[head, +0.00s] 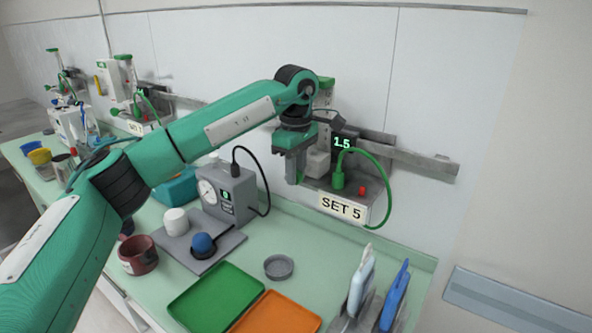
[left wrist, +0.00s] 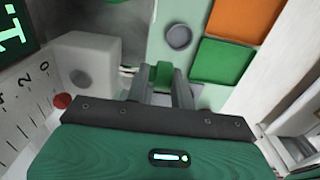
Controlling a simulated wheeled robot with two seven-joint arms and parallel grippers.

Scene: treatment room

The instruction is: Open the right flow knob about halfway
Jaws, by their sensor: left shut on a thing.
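The wall unit marked SET 5 (head: 341,206) is at the right in the head view. Its display (head: 342,143) reads 1.5, and a green hose runs from a green fitting (head: 338,179). My left gripper (head: 291,179) points down at the unit's left side. In the left wrist view my left gripper (left wrist: 162,90) is shut, with a green piece, the right flow knob (left wrist: 161,74), between its fingers. The knob is hidden in the head view, and how far it is turned cannot be read. My right gripper is not in view.
A grey gauge box (head: 228,192) with a black cable stands left of the unit. A green tray (head: 216,298), an orange tray (head: 277,314) and a small grey dish (head: 279,267) lie on the counter. A wall rail (head: 420,160) runs right of the unit.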

